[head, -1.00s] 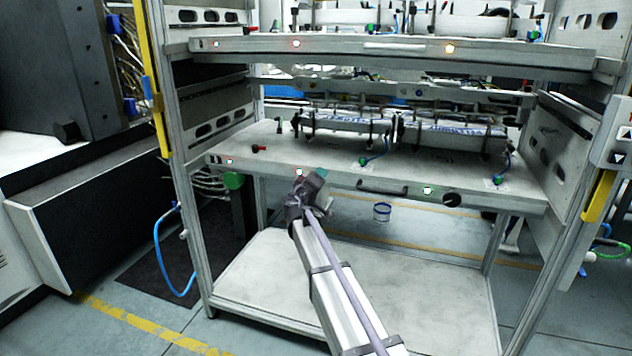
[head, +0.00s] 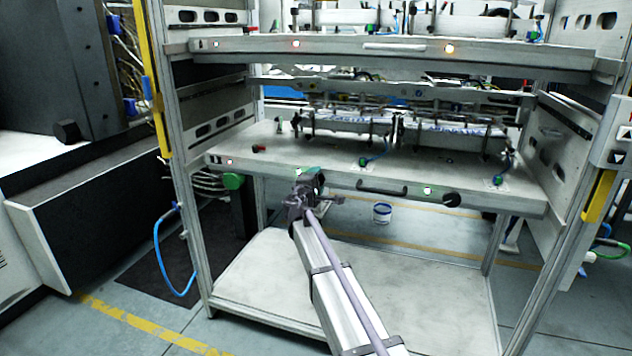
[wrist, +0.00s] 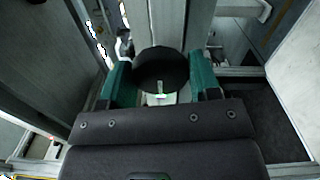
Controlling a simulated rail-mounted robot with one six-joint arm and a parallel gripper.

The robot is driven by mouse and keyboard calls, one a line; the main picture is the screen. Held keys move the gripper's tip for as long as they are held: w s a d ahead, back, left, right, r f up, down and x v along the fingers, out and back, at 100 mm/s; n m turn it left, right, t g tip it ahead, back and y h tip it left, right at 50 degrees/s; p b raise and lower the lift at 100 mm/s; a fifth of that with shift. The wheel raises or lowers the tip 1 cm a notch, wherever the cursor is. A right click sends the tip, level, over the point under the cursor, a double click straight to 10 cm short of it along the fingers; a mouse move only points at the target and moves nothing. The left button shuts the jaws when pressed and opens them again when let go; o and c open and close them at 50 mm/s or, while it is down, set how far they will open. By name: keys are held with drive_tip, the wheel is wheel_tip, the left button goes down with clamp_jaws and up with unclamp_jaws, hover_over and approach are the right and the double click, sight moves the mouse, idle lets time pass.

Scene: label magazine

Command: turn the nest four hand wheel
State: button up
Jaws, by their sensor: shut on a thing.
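A round black hand wheel (wrist: 161,66) sits between the two green fingers of my gripper (wrist: 161,80) in the wrist view. The fingers press on its left and right sides, and my gripper is shut on it. In the head view my gripper (head: 309,174) is at the front edge of the middle shelf (head: 400,180), left of its centre. My wrist hides the held wheel there. Another black wheel (head: 452,200) shows on the same front edge further right. No nest number is readable.
A dark bar handle (head: 382,188) and lit indicators lie along the shelf front. The lower shelf (head: 270,275) is bare. An upper shelf (head: 390,50) stands above.

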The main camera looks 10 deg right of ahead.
idle(0.4)
drive_tip(key=o, duration=0.9)
drive_tip(key=v, duration=1)
drive_tip(key=shift+s+a, duration=0.2)
drive_tip(key=shift+s, duration=0.15)
